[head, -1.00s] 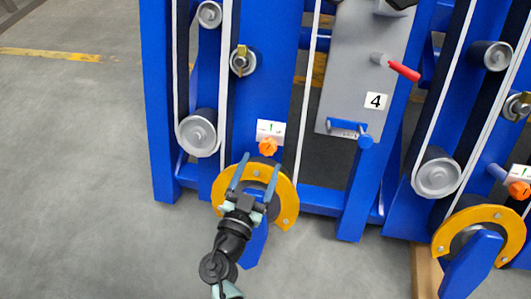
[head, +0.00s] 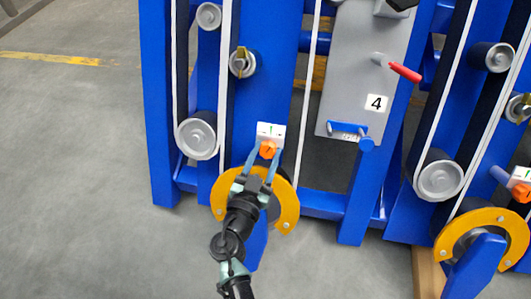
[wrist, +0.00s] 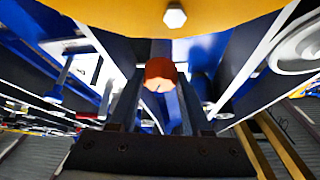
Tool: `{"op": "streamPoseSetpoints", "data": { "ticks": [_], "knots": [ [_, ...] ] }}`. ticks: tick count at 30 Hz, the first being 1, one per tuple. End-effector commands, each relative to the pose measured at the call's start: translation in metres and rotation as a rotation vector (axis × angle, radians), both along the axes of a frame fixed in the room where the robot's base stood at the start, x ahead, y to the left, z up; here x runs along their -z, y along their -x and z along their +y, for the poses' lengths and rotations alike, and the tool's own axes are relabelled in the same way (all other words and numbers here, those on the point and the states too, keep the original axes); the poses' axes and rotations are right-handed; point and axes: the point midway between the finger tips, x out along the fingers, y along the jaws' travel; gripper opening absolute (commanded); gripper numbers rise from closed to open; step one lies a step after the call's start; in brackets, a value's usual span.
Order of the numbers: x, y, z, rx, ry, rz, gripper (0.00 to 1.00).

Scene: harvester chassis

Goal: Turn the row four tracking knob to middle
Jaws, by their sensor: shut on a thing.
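An orange knob (head: 268,149) sits on the blue upright left of the grey plate marked 4 (head: 376,103), just under a white label with a green mark (head: 270,131). My gripper (head: 267,155) reaches up over the yellow ring, with its blue fingers on either side of the knob, shut on it. In the wrist view the knob (wrist: 159,74) sits between the two dark fingers (wrist: 160,88). The knob's pointing direction is too small to read.
The yellow ring guard (head: 286,207) lies just below the knob, close under my gripper. A similar orange knob (head: 520,190) and yellow ring (head: 510,222) stand at the right. A red handle (head: 405,72) juts from the grey plate. The floor at the left is clear.

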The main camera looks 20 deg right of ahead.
Motion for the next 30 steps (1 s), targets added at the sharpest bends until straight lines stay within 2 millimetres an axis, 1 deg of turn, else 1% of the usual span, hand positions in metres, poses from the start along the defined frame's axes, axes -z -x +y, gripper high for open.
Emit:
{"op": "streamPoseSetpoints", "data": {
  "ticks": [1,3,4,11,15,21,30],
  "knots": [
    [0.0001,0.0001,0.0001,0.0,0.0,0.0,0.13],
    [0.0001,0.0003,0.0001,0.0,0.0,0.0,0.01],
    [0.0001,0.0002,0.0002,0.0,0.0,0.0,0.0],
    [0.005,0.0014,-0.0007,-0.026,0.036,0.027,0.0],
    [0.0063,0.0022,-0.0013,-0.086,0.12,0.082,0.0],
    [0.0027,0.0024,-0.0021,-0.171,0.242,0.166,0.0],
    [0.0008,0.0025,-0.0024,-0.236,0.335,0.229,0.0]
  ]
}}
